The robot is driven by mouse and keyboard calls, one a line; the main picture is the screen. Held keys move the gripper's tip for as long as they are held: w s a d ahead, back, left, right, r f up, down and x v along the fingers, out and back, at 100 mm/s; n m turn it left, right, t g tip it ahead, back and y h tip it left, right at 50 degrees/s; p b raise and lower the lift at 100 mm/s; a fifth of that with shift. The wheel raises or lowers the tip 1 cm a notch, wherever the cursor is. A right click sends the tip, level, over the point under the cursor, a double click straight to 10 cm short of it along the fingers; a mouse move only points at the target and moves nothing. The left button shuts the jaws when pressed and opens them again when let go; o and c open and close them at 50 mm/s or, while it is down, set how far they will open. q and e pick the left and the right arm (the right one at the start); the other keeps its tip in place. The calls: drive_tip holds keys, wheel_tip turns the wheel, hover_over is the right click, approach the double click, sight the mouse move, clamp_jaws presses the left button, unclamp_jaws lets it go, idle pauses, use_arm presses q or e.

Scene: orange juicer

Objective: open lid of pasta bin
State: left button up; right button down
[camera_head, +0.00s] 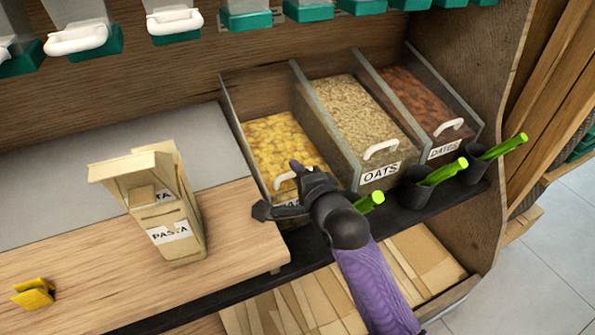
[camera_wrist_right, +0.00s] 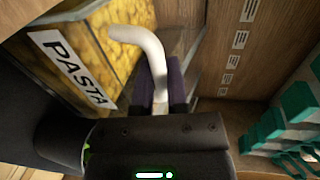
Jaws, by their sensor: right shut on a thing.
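The pasta bin (camera_head: 283,137) is the leftmost of three clear bins in the head view, filled with yellow pasta. Its lid looks closed. Its PASTA label (camera_wrist_right: 73,69) shows in the right wrist view. My right gripper (camera_head: 285,192) is at the front of this bin. In the right wrist view its purple fingers (camera_wrist_right: 160,88) are shut on the white lid handle (camera_wrist_right: 150,45). In the head view the gripper partly hides the handle and label. My left gripper is not in view.
The oats bin (camera_head: 352,103) and dates bin (camera_head: 425,98) stand to the right. Green-handled scoops (camera_head: 443,172) sit in dark holders along the front. A paper PASTA bag (camera_head: 165,217) stands on the wooden counter (camera_head: 100,290), with a yellow clip (camera_head: 35,293) at left.

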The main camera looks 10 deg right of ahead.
sight(275, 138)
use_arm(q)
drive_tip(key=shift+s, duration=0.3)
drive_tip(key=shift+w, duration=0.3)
use_arm(e)
drive_tip(key=shift+f, duration=0.1)
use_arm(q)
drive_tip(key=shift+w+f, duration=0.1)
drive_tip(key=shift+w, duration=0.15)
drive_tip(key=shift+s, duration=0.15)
use_arm(e)
drive_tip(key=w+r+b, duration=0.1)
drive_tip(key=w, duration=0.2)
drive_tip(key=w+a+r, duration=0.1)
drive_tip(key=w, duration=0.3)
drive_tip(key=w+a+r+b, duration=0.1)
drive_tip(key=w, duration=0.3)
drive_tip(key=shift+w+a+b, duration=0.1)
drive_tip(key=shift+b, duration=0.25)
drive_tip(key=shift+w+r, duration=0.1)
drive_tip(key=shift+r, duration=0.05)
drive_tip(key=c, duration=1)
unclamp_jaws()
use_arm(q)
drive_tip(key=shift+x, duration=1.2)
use_arm(e)
drive_tip(key=shift+o, duration=0.2)
